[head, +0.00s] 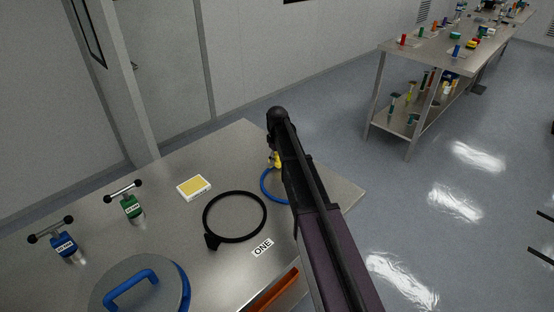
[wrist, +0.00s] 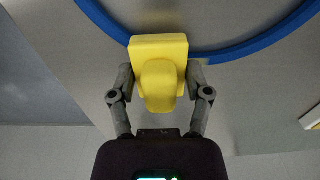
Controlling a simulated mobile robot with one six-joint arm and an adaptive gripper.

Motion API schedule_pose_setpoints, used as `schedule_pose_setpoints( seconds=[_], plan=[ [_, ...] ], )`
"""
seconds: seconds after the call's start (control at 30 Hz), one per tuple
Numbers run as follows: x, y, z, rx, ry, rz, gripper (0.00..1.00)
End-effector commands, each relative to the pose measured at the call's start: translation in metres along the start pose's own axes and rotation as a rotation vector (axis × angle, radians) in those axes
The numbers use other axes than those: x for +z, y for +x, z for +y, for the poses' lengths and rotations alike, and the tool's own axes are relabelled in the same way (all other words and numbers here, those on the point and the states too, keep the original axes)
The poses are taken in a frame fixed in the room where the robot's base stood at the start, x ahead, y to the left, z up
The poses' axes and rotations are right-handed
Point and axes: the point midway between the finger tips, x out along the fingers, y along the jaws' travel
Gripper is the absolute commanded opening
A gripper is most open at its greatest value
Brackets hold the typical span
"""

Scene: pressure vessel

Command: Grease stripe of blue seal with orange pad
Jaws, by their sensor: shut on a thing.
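The blue seal is a thin ring, partly hidden behind my arm in the head view (head: 266,186); part of its arc crosses the top of the wrist view (wrist: 228,53). My gripper (wrist: 160,85) is shut on this yellow tab, one finger on each side. I cannot tell whether the ring is lifted off the table. A flat white pad with a yellow-orange top (head: 194,187) lies on the table to the left.
A black ring with a black tab (head: 235,216) and a label "ONE" (head: 262,248) lie on the steel table (head: 165,230). Blue (head: 64,246) and green (head: 131,207) T-handled tools and a blue-handled lid (head: 140,290) stand left. An orange edge (head: 272,292) shows in front. A cluttered bench (head: 440,45) stands far right.

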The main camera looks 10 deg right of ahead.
Motion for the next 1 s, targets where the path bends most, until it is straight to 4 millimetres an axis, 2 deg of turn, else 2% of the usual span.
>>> schedule_pose_setpoints(
  seconds=[0.43,1.0],
  plan=[
    [0.001,0.002,-0.004,-0.002,-0.001,-0.001,0.26],
    [0.001,-0.001,-0.036,-0.001,-0.001,0.000,0.25]
  ],
)
